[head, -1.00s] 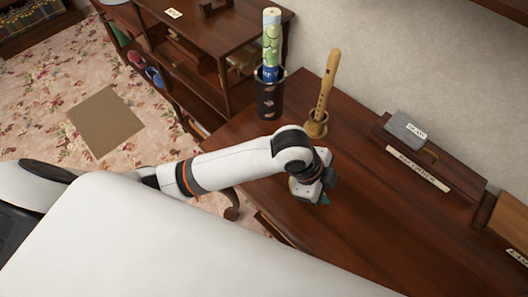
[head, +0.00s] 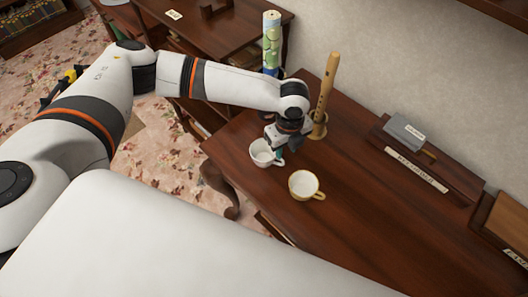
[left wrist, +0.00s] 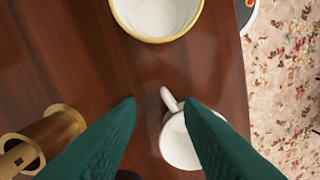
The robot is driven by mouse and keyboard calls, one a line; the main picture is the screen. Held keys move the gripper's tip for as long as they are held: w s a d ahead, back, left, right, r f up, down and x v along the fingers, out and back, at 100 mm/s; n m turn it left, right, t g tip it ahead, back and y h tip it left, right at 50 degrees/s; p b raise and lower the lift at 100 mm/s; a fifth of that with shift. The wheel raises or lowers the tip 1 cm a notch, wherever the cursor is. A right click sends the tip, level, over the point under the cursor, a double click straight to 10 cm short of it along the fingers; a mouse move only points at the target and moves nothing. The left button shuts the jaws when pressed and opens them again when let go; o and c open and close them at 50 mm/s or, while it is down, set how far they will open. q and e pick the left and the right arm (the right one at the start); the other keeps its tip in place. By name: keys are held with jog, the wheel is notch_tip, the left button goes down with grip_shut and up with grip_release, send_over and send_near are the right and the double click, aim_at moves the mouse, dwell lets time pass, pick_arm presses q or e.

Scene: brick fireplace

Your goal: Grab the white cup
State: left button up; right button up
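The plain white cup (head: 261,153) stands upright near the left edge of the brown desk (head: 390,220). My left gripper (head: 278,152) points down at its right side, by the handle. In the left wrist view, the green fingers of my left gripper (left wrist: 160,102) are spread apart. The white cup (left wrist: 178,148) lies partly behind the right finger, and its handle shows between the fingertips. I cannot tell whether a finger touches it. A white cup with a gold rim (head: 303,185) stands apart, closer to me. My right gripper is not in view.
A wooden recorder (head: 326,90) stands in a brass holder (head: 318,128) just behind my left gripper. A dark pot with a rolled map (head: 271,45) is farther back. A labelled box (head: 405,132) is at the right rear. The desk's middle is clear.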

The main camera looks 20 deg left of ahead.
aim_at(283, 160)
pick_arm(q)
jog(key=shift+f, duration=0.9)
jog(key=shift+s+a+f+p, duration=0.15)
jog(key=shift+f+p, duration=0.25)
jog(key=shift+f, duration=0.95)
jog(key=shift+s+d+f+p, duration=0.1)
jog(key=shift+f+p, duration=0.25)
jog(key=shift+f, duration=1)
grip_shut()
